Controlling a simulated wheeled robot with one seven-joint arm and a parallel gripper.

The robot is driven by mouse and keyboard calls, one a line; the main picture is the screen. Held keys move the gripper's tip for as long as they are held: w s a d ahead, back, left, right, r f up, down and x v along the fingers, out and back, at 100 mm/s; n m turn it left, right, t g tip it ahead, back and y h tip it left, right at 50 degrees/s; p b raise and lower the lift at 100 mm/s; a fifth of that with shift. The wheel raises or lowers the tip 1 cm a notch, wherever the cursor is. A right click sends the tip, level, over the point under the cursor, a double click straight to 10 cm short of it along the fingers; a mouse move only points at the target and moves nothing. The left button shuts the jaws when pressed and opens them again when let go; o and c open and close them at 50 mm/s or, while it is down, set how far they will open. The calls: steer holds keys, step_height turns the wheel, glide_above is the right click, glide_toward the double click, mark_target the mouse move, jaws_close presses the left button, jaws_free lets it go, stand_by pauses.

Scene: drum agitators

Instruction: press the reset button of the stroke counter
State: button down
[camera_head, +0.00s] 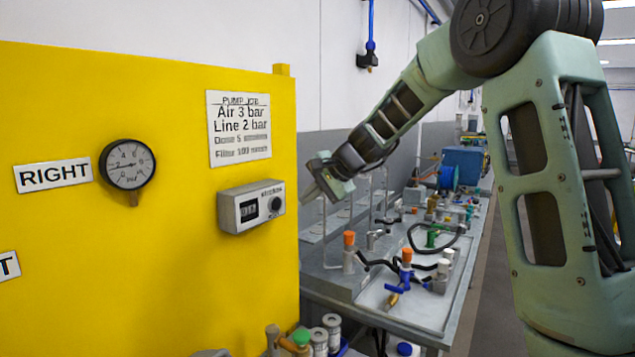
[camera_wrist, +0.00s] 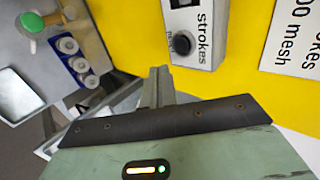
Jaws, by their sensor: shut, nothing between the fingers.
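The stroke counter (camera_head: 250,214) is a light grey box on the yellow panel, with a small dark number window on its face. Its reset button (camera_head: 276,203) is a round black knob at the right end of the face. In the wrist view the counter (camera_wrist: 208,42) is at the top, marked "strokes", and the black button (camera_wrist: 183,43) shows clearly. My gripper (camera_head: 312,182) is to the right of the counter in the head view, apart from it. In the wrist view my gripper's closed fingertips (camera_wrist: 160,72) are below and left of the button, with nothing between them.
The yellow panel (camera_head: 60,130) carries a round gauge (camera_head: 127,164), a "RIGHT" label (camera_head: 53,175) and a white job notice (camera_head: 239,128). A grey bench (camera_head: 430,320) with hoses and fittings stands behind at the right. Several white-capped jars (camera_head: 325,330) stand below.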

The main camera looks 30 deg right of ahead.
mark_target(277, 209)
steer(key=shift+w+a+f+p, duration=0.45)
steer(key=shift+w+p, duration=0.15)
steer(key=shift+w, duration=0.4)
steer(key=shift+w+a+f+p, duration=0.3)
steer(key=shift+w+a+p, duration=0.25)
steer(key=shift+w, duration=0.5)
steer(key=shift+w+a+f+p, duration=0.4)
steer(key=shift+w+p, duration=0.25)
steer(key=shift+w, duration=0.35)
